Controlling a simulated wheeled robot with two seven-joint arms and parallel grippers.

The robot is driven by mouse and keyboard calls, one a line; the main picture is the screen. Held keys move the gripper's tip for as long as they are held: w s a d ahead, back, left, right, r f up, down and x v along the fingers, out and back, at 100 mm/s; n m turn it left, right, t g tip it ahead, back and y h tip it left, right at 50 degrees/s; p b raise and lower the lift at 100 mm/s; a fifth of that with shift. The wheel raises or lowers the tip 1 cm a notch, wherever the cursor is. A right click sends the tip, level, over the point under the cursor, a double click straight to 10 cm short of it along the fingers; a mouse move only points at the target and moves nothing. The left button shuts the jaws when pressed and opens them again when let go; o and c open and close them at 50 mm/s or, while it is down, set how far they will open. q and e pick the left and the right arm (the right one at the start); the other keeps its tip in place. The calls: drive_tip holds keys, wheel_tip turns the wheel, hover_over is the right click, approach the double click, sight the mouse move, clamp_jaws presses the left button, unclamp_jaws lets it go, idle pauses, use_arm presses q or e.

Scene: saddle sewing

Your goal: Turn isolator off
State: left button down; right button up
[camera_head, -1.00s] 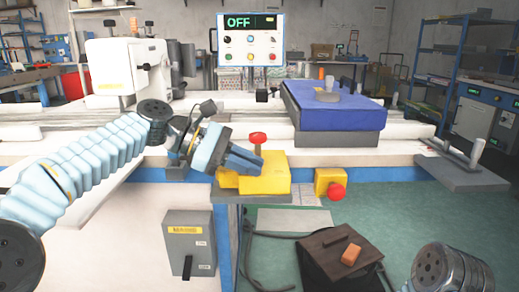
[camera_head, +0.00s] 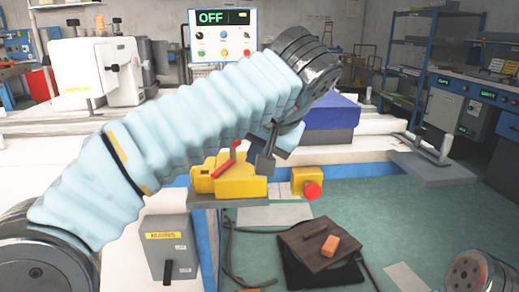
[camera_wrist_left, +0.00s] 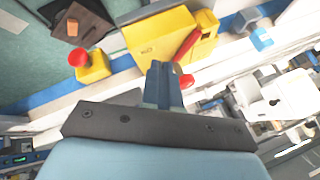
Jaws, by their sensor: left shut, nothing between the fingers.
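A grey isolator box (camera_head: 170,250) with a yellow label hangs on the bench front at the lower left of the head view. Its dark handle (camera_head: 168,271) points down. A yellow unit (camera_head: 228,186) with a red lever (camera_head: 226,161) sits on the bench edge. Both show in the left wrist view, as the yellow unit (camera_wrist_left: 150,38) and red lever (camera_wrist_left: 187,43). My left gripper (camera_wrist_left: 160,72) is shut and empty, close to the red lever; contact cannot be told. My right gripper is out of view.
A red stop button (camera_head: 312,190) on a yellow box is right of the yellow unit. A control panel (camera_head: 222,35) reads OFF. A white sewing machine (camera_head: 98,70) stands back left. A dark board with an orange block (camera_head: 330,246) lies below right.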

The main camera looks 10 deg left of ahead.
sight(244, 176)
use_arm(q)
drive_tip(key=x, duration=0.6)
drive_tip(key=shift+s+b, duration=0.1)
drive_tip(key=shift+b, duration=0.3)
drive_tip(key=shift+w+a+r, duration=0.1)
drive_tip(key=shift+a, duration=0.5)
drive_tip(key=shift+w+a+r, duration=0.1)
drive_tip(key=shift+w+a, duration=0.05)
drive_tip(key=shift+a, duration=0.5)
drive_tip(key=shift+w+a, duration=0.2)
drive_tip(key=shift+a, duration=0.45)
